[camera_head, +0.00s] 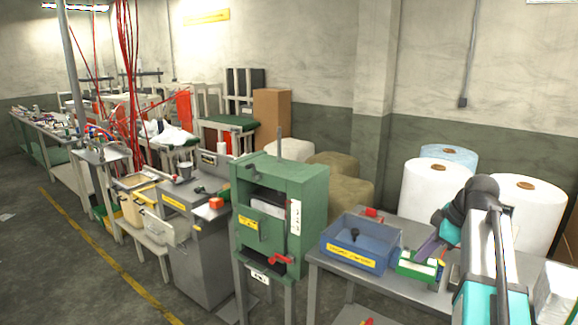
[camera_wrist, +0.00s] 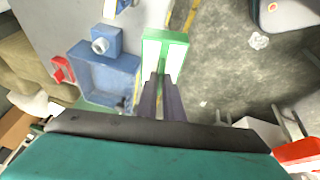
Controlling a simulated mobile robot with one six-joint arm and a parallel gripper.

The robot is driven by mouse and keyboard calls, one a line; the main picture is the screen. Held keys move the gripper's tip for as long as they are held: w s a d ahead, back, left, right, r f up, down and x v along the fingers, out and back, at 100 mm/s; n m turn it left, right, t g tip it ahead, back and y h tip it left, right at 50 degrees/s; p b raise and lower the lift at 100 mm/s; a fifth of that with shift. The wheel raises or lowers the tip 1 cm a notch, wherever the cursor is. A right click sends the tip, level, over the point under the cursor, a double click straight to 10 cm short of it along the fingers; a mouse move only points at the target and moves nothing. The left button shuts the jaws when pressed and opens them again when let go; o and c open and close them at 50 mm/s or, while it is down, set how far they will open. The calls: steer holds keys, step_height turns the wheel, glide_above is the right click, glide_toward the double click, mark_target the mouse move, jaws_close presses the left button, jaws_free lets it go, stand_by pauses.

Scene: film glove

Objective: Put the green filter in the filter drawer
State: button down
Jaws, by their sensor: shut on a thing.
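My gripper (camera_head: 425,254) is shut on the green filter (camera_head: 408,267), a green block with a white face, to the right of the blue box on the grey table. In the wrist view, the fingers (camera_wrist: 164,88) grip the near end of the filter (camera_wrist: 166,40). I cannot tell whether the filter touches the table. The blue open-topped box (camera_head: 330,245) has a yellow label too small to read and a dark blue knobbed piece inside. It may be the filter drawer. It also shows in the wrist view (camera_wrist: 110,98), left of the filter.
A red item (camera_head: 372,213) lies behind the blue box. A green machine (camera_head: 262,185) with an opening and a red handle stands left of the table (camera_head: 385,281). Large white rolls (camera_head: 425,192) stand behind. Bare floor (camera_wrist: 228,80) lies right of the filter in the wrist view.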

steer(key=w+a+f+m+h, duration=0.1)
steer(key=a+f+m+h, duration=0.1)
steer(key=a+m, duration=0.4)
steer(key=w+a+f+m+h, duration=0.1)
steer(key=a+m, duration=0.5)
steer(key=a, duration=0.8)
steer(key=shift+w+a+f+m+t+h+b, duration=0.35)
steer(key=shift+f+h, duration=0.3)
steer(key=shift+h, duration=0.35)
steer(key=shift+s, duration=0.1)
steer(key=shift+s+f, duration=0.1)
steer(key=s+f, duration=0.5)
steer(key=f, duration=0.1)
steer(key=shift+s+a+f, duration=0.15)
steer(key=shift+a+f, duration=0.05)
steer(key=shift+f, duration=0.05)
steer(key=shift+d, duration=0.1)
stand_by(0.9)
